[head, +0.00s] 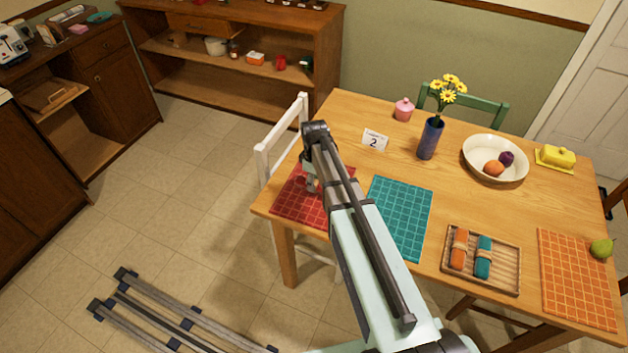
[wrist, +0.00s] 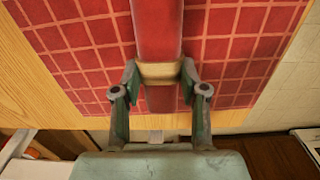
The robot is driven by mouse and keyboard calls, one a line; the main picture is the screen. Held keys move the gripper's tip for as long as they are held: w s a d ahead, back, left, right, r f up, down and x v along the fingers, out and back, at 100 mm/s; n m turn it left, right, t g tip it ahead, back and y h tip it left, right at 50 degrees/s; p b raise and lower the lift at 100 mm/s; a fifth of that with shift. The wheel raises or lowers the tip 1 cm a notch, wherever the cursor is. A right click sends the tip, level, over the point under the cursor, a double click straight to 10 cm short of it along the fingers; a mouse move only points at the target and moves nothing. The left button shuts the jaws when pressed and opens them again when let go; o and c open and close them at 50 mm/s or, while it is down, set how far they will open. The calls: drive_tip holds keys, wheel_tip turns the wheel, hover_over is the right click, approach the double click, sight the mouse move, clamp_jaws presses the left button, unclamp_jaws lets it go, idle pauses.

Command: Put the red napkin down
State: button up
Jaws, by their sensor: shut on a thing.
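The red napkin (wrist: 158,30) is a roll with a tan ring (wrist: 159,71) around it. In the wrist view my gripper (wrist: 159,76) is shut on it at the ring, one finger on each side. The napkin is over the red checked placemat (wrist: 228,48) at the table's left end; whether it touches the mat I cannot tell. In the head view the red placemat (head: 288,203) is partly covered by my arm, and my gripper (head: 313,184) is low over it. The napkin is mostly hidden there.
A teal placemat (head: 405,215) lies right of my arm. A wooden tray (head: 503,280) holds an orange and a teal napkin roll. A number card (head: 375,140), blue vase (head: 430,139) and white bowl (head: 480,173) stand behind. A white chair (head: 262,165) is at the left edge.

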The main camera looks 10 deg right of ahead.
drive_tip(key=o, duration=1.1)
drive_tip(key=shift+o, duration=0.2)
wheel_tip(320, 180, up, 12)
drive_tip(key=b, duration=0.3)
drive_tip(key=shift+r, duration=0.15)
